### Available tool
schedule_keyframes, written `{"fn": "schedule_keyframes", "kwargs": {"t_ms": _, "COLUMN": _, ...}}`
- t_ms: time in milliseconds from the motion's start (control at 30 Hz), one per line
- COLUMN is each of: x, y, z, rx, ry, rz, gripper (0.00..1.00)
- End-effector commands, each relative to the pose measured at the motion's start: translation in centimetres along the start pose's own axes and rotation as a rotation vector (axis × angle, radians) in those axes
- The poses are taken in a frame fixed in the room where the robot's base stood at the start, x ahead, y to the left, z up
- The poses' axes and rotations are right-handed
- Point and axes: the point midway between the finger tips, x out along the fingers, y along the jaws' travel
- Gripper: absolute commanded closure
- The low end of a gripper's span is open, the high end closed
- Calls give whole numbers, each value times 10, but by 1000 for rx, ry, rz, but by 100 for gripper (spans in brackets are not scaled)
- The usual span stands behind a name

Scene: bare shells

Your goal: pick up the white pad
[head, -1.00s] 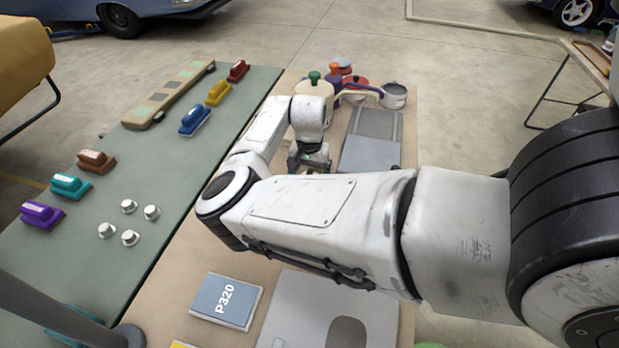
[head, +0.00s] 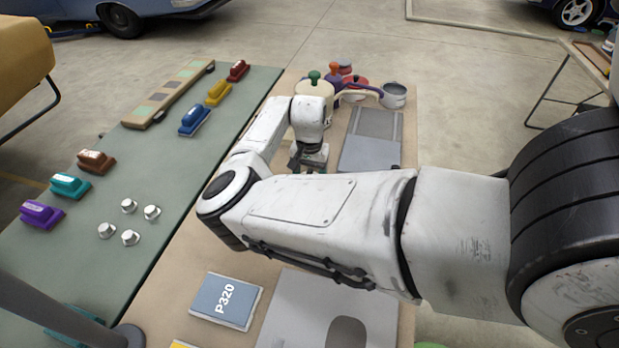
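I cannot make out a plainly white pad; part of the tan bench is hidden behind my arm. A cream round piece with a green knob (head: 314,84) stands at the far end of the tan bench, partly behind my wrist. My gripper (head: 308,166) points down over the bench, short of that piece and left of a grey panel. Its fingers are small and dark, partly covered by my arm, so I cannot tell their opening or whether they hold anything.
A grey-white pot (head: 393,96) and several coloured knobbed pieces crowd the bench's far end. A grey panel (head: 370,153) lies right of my gripper. A blue P320 pack (head: 226,301) lies nearer. The green bench (head: 165,185) carries coloured blocks and several silver knobs.

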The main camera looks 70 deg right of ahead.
Motion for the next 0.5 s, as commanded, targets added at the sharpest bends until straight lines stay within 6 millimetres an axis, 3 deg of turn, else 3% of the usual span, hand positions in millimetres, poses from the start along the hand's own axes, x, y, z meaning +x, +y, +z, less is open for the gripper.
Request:
{"fn": "schedule_keyframes", "kwargs": {"t_ms": 267, "x": -9, "y": 0, "z": -1, "rx": 0, "ry": 2, "rz": 0, "gripper": 64}}
{"fn": "schedule_keyframes", "kwargs": {"t_ms": 400, "x": -30, "y": 0, "z": -1, "rx": 1, "ry": 6, "rz": -1, "gripper": 64}}
{"fn": "schedule_keyframes", "kwargs": {"t_ms": 500, "x": -52, "y": 19, "z": -4, "rx": 7, "ry": 6, "rz": 0, "gripper": 64}}
